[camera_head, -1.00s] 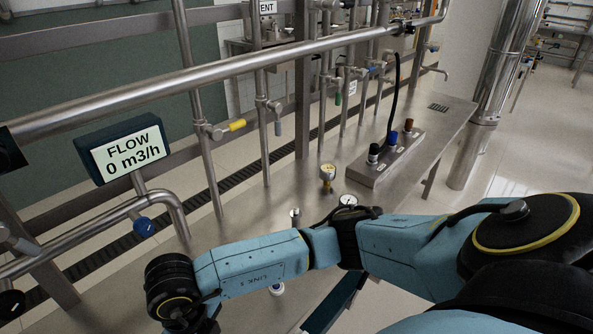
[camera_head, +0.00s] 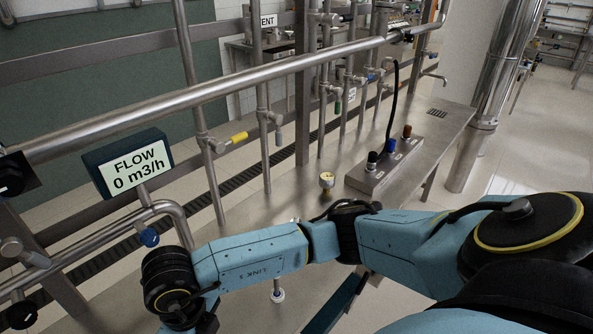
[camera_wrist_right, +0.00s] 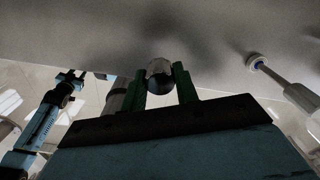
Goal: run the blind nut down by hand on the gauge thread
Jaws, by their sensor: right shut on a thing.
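In the right wrist view my right gripper (camera_wrist_right: 161,92) has its two green fingers closed on a round piece with a metallic top and a dark near face, which looks like the blind nut (camera_wrist_right: 159,68). The piece is close to the grey bench surface; whether it sits on a thread is hidden. In the head view my right arm crosses the bench, and its gripper is out of sight at the bottom edge. A black arm end, probably my left gripper (camera_wrist_right: 70,77), shows small in the wrist view.
A steel block with black, blue and brown knobs (camera_head: 388,160) stands on the bench (camera_head: 440,126). A flow display reading 0 m3/h (camera_head: 135,168) and a long steel pipe (camera_head: 215,90) lie left. A rod with a white-ringed foot (camera_head: 277,295) stands just below the arm.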

